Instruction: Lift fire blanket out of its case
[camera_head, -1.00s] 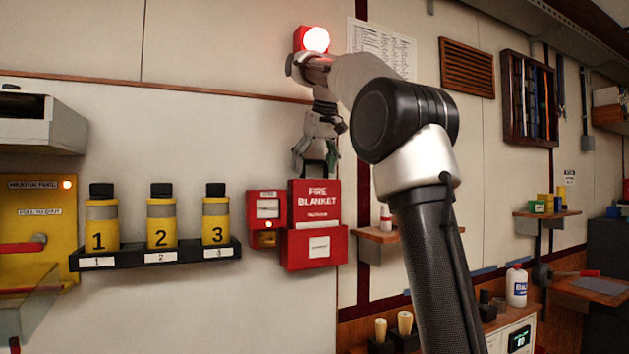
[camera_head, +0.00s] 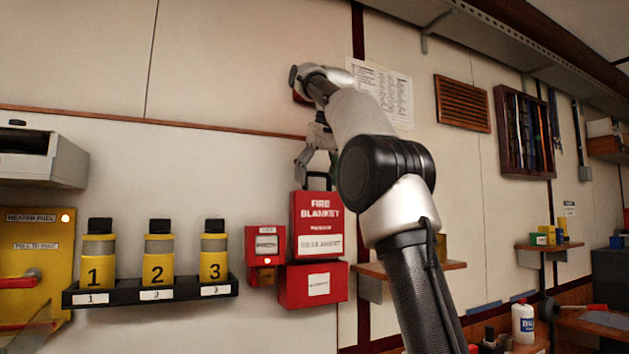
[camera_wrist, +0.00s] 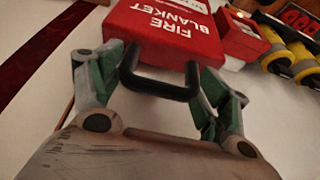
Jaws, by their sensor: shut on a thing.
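The fire blanket (camera_head: 316,222) is a red flat pack with white lettering and a black loop handle. In the head view it stands upright above its red case (camera_head: 312,287) on the wall. Its lower edge meets the case's top rim, and I cannot tell whether a little is still inside. My gripper (camera_head: 318,176) is above the pack, shut on the handle. In the wrist view the blanket (camera_wrist: 165,30) is at the top, with my gripper's (camera_wrist: 158,78) green-padded fingers on both sides of the black handle (camera_wrist: 160,86).
A small red box (camera_head: 265,246) with a lit lamp is mounted just left of the case. Several numbered yellow bottles stand on a black rack (camera_head: 150,290) further left. A wooden shelf (camera_head: 410,269) is to the right. Bare wall surrounds the blanket's upper left.

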